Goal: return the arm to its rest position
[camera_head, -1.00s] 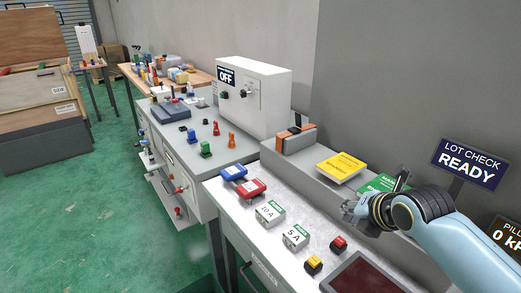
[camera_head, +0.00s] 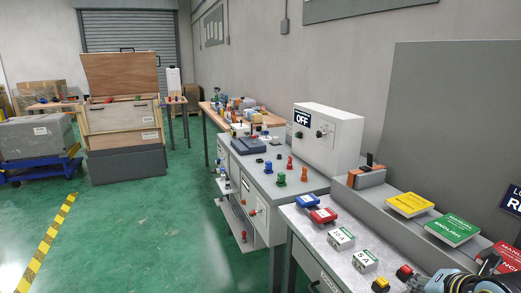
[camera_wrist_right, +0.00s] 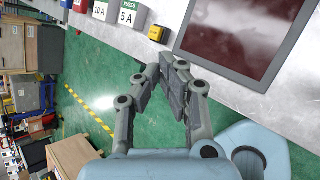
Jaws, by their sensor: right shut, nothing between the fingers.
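My right gripper shows in the wrist view (camera_wrist_right: 165,72) with its two fingers together and nothing between them. It is over the green floor, just off the front edge of the grey worktop (camera_wrist_right: 225,105). In the head view my right arm's black and light-blue wrist is at the bottom right corner, and the fingers are partly cut off or hidden there. My left gripper is in neither view.
On the worktop stand white fuse boxes (camera_head: 341,238), a yellow button (camera_head: 380,284) and a dark red panel (camera_wrist_right: 240,35). Yellow (camera_head: 409,204) and green (camera_head: 452,229) manuals lie on the raised ledge. Open green floor (camera_head: 150,235) is at left.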

